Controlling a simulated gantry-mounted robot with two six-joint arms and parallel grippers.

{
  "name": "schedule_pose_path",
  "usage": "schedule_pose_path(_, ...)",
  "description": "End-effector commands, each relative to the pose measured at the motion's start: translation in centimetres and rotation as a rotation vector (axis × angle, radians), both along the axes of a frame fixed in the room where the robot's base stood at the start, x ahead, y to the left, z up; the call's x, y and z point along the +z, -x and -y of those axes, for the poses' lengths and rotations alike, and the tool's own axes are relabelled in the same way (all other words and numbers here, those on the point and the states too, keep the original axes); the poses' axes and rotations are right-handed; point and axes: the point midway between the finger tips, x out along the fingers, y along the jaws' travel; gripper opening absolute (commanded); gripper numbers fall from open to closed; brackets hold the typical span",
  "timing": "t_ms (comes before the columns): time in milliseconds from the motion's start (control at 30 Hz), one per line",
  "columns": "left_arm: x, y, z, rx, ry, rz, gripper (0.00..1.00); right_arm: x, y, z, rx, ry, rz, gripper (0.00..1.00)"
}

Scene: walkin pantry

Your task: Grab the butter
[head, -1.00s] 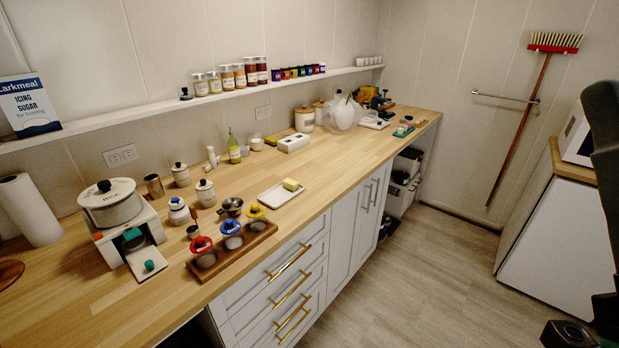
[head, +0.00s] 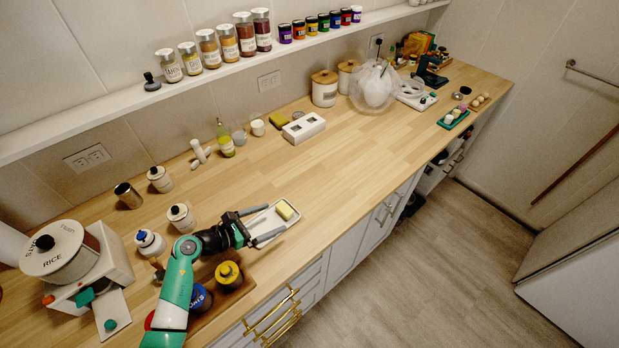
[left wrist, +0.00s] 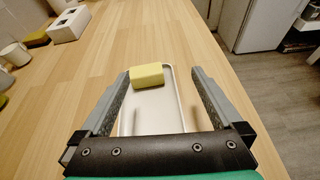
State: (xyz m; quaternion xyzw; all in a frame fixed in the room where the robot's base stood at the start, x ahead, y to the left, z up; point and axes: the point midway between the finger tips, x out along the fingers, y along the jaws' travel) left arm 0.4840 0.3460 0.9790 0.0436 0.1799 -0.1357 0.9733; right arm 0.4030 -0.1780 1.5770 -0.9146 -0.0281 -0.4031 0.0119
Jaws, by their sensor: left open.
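The butter (head: 284,210) is a small yellow block at the far end of a shallow white dish (head: 262,222) on the wooden counter. My left gripper (head: 271,221) is open and low over the dish, short of the butter. In the left wrist view the butter (left wrist: 147,75) lies ahead between the two finger lines, near the fingertips (left wrist: 160,72), and nothing is between the jaws but the dish (left wrist: 152,118). My right gripper is not in view.
A wooden tray (head: 238,297) with lidded jars, one yellow-topped (head: 228,275), sits under my left arm. A white two-hole block (head: 303,128) stands near the wall. The counter right of the dish is clear up to the green tray (head: 453,119).

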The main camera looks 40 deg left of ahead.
Motion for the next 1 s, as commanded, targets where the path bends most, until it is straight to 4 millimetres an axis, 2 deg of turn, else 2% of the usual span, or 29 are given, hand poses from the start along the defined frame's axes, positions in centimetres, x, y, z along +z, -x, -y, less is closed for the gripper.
schedule_pose_path(33, 0.5, 1.1, -1.1, 0.033, 0.015, -0.018, 1.00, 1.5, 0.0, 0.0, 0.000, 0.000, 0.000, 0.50)
schedule_pose_path(100, 0.4, 2.1, -2.1, 0.066, 0.025, -0.029, 1.00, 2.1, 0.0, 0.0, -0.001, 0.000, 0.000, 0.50)
schedule_pose_path(233, 0.6, 2.8, -3.4, 0.096, 0.029, -0.030, 1.00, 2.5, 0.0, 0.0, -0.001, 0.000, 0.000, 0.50)
schedule_pose_path(333, 0.4, 2.6, -3.5, 0.097, 0.029, -0.029, 1.00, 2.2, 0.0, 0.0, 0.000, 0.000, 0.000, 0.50)
schedule_pose_path(700, -1.8, -2.7, -2.4, 0.095, 0.029, -0.027, 1.00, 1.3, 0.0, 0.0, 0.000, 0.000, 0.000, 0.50)
schedule_pose_path(1000, -2.3, -4.2, -2.0, 0.095, 0.029, -0.026, 1.00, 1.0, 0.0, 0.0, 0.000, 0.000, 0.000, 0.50)
